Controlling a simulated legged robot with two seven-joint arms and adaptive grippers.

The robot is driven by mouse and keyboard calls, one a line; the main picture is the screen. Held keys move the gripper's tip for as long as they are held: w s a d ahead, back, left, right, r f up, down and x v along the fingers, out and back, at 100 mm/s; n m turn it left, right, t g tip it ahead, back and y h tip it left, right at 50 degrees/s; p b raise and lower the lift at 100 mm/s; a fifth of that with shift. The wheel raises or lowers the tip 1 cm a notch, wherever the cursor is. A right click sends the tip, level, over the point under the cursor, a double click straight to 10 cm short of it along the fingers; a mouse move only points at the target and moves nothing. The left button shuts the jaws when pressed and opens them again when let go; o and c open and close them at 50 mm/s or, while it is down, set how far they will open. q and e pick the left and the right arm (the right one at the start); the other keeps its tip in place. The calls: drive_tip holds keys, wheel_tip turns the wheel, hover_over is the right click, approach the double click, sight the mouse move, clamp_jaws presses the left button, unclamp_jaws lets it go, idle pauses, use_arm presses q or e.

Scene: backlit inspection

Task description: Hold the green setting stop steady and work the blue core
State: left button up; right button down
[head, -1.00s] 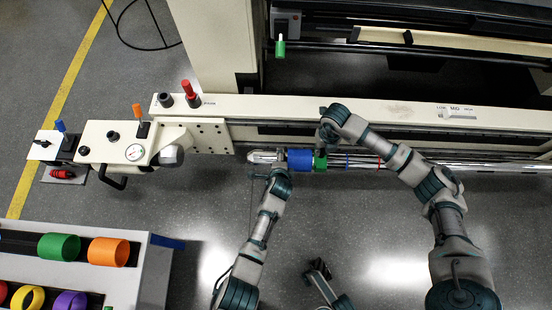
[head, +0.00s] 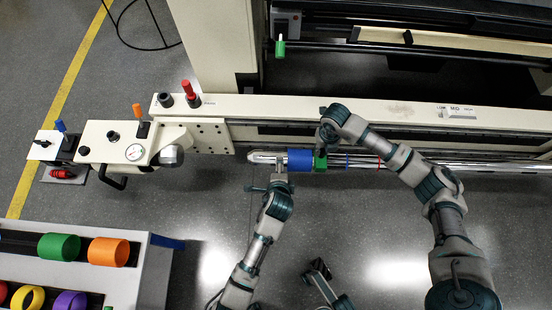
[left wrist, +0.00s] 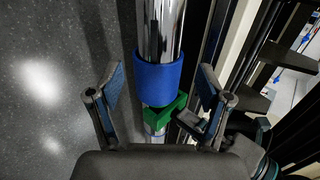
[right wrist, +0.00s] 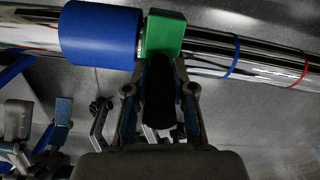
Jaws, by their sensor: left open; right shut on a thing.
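The blue core (head: 300,160) sits around the shiny shaft, and the green setting stop (head: 320,163) is on the shaft just to its right. In the right wrist view a narrow strip separates the core (right wrist: 100,34) from the stop (right wrist: 163,34). My right gripper (head: 322,146) is shut on the stop, at its dark handle (right wrist: 158,92). My left gripper (left wrist: 160,88) is open, its fingers on either side of the core (left wrist: 158,78) with gaps to both sides. In the head view it lies just below the shaft, near the core's left end.
The shaft (head: 352,160) runs along the cream machine (head: 380,108); a blue ring (right wrist: 234,56) and a red ring (right wrist: 301,70) are on it. A rack (head: 140,270) with coloured cores, including green (head: 58,247) and orange (head: 108,252), stands at lower left.

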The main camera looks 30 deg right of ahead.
use_arm(q)
drive_tip(key=shift+s, duration=0.15)
use_arm(e)
drive_tip(key=shift+s+f, duration=0.1)
drive_tip(key=shift+f, duration=0.1)
use_arm(q)
drive_tip(key=v, duration=1.2)
drive_tip(key=shift+f, duration=0.1)
drive_tip(key=x, duration=2)
drive_tip(key=shift+w+d+f, duration=0.15)
drive_tip(key=shift+w+d, duration=0.05)
drive_tip(key=shift+w, duration=0.1)
drive_tip(key=shift+f, duration=0.1)
drive_tip(key=shift+s+d, duration=0.15)
drive_tip(key=shift+d, duration=0.15)
